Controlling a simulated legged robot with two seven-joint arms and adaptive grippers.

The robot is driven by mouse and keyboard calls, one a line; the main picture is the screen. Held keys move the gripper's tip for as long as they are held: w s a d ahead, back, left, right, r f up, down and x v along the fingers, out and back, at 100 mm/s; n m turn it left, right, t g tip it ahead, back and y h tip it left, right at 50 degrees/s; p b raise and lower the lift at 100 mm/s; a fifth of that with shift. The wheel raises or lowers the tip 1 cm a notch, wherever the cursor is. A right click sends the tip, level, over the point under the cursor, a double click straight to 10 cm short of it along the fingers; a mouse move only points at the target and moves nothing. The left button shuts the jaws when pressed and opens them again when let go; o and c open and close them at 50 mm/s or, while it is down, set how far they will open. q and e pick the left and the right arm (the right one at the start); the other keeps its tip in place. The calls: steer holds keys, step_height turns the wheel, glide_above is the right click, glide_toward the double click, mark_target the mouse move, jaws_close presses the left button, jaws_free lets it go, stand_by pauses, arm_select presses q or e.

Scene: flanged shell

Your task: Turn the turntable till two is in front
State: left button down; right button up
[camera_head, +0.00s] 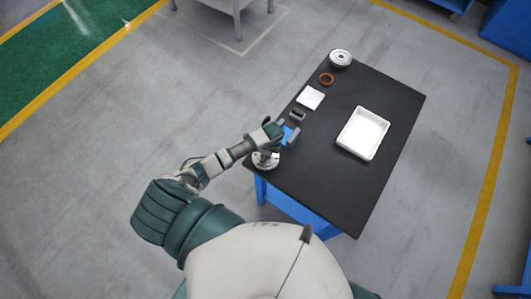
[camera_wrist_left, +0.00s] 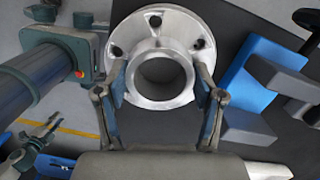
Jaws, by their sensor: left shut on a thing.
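A silver flanged part (camera_wrist_left: 160,55) with a wide central bore and several bolt holes sits between the fingers of my left gripper (camera_wrist_left: 160,100) in the wrist view. The fingers press on either side of its round collar. In the head view, this silver part (camera_head: 265,160) shows at the table's near left corner, partly under my left gripper (camera_head: 275,139). I cannot make out a separate turntable under it, nor any number two. My right gripper is not seen in the head view.
A blue fixture with grey blocks (camera_head: 290,135) stands close beside the gripper; its blue body (camera_wrist_left: 245,85) also shows in the wrist view. Farther along the black table (camera_head: 335,195) are a white square (camera_head: 310,97), an orange ring (camera_head: 326,79), a round silver part (camera_head: 340,58) and a white tray (camera_head: 347,143).

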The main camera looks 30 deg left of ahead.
arm_select(q)
steer(key=shift+s+d+f+n+p, duration=0.1)
steer(key=shift+s+n+p, duration=0.05)
steer(key=shift+n, duration=0.45)
steer(key=shift+s+d+f+n+p, duration=0.1)
steer(key=shift+n+p, duration=0.05)
steer(key=shift+n, duration=0.45)
steer(key=shift+f+n+g, duration=0.1)
steer(key=shift+n+g, duration=0.2)
steer(key=shift+n, duration=0.8)
steer(key=shift+c, duration=2.3)
jaws_free()
steer(key=shift+n, duration=0.5)
steer(key=o, duration=0.4)
steer(key=shift+w+a, duration=0.1)
steer(key=shift+w, duration=0.1)
steer(key=shift+w, duration=0.1)
steer(key=shift+r, duration=0.4)
step_height(320, 180, up, 11)
steer(key=w+d, duration=0.1)
steer(key=shift+d, duration=0.1)
